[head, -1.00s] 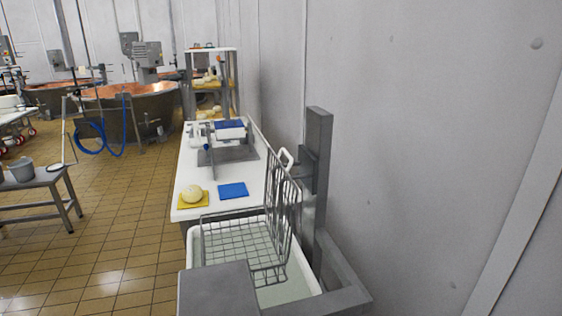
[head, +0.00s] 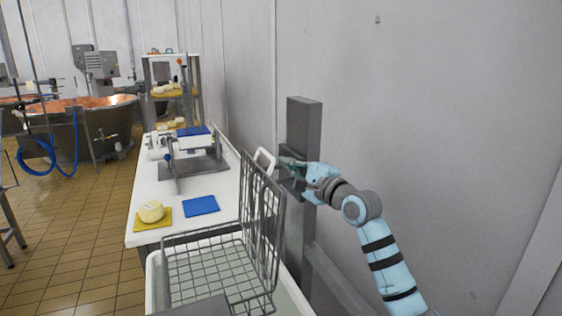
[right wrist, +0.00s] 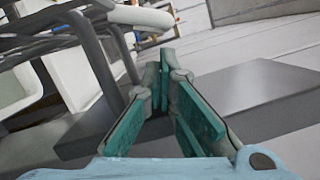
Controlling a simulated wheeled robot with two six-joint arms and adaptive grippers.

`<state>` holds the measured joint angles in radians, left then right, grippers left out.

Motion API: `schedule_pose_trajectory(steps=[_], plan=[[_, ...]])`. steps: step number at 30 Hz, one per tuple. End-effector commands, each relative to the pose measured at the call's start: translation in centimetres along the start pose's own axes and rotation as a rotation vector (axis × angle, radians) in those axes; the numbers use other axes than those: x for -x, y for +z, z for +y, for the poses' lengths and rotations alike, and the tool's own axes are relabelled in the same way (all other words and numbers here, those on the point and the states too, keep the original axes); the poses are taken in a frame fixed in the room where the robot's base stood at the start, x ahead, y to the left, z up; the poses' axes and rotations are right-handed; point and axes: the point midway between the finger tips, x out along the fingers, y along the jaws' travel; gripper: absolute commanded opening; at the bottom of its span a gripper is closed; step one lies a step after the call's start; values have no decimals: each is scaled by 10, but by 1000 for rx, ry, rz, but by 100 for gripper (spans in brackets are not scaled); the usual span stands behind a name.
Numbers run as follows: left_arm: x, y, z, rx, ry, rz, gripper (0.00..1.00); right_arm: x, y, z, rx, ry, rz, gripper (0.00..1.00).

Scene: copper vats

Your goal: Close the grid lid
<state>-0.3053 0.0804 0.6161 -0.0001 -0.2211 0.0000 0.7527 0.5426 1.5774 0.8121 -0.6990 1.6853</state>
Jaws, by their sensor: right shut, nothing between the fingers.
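The grid lid (head: 263,212) stands upright along the right side of a wire basket (head: 205,268) in the head view, so it is open. Its white handle (head: 265,160) is at the top far corner. My right gripper (head: 287,163) is just right of the handle, in front of the grey post, shut and empty. In the right wrist view, the teal-padded fingers (right wrist: 164,72) come together at their tips, with the white handle (right wrist: 140,16) and grey lid bars beyond them at upper left. My left gripper is out of view.
A grey post (head: 303,130) stands close behind my right gripper, against the white wall. A white table (head: 165,185) holds a cheese on a yellow mat (head: 153,212), a blue mat (head: 201,206) and a press frame. The white tub (head: 153,285) is under the basket.

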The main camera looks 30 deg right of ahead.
Motion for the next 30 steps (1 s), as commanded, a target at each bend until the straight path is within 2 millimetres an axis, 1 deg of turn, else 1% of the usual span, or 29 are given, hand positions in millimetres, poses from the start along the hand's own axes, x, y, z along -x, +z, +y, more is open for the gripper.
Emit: schedule_pose_trajectory(steps=[1,3,7,11,20,23,26,30], plan=[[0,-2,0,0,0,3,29,-9,1,0,-4,0,-2,0],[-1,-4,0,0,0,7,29,-19,0,0,-2,0,1,0],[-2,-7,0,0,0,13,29,-31,0,0,0,0,1,0],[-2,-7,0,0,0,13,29,-35,0,1,1,1,1,0],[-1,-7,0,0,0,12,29,-35,0,1,4,2,1,0],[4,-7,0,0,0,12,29,-35,3,0,14,4,1,0],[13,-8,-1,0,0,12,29,-36,10,-3,34,9,1,0],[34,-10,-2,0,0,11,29,-39,25,-5,91,23,4,0]])
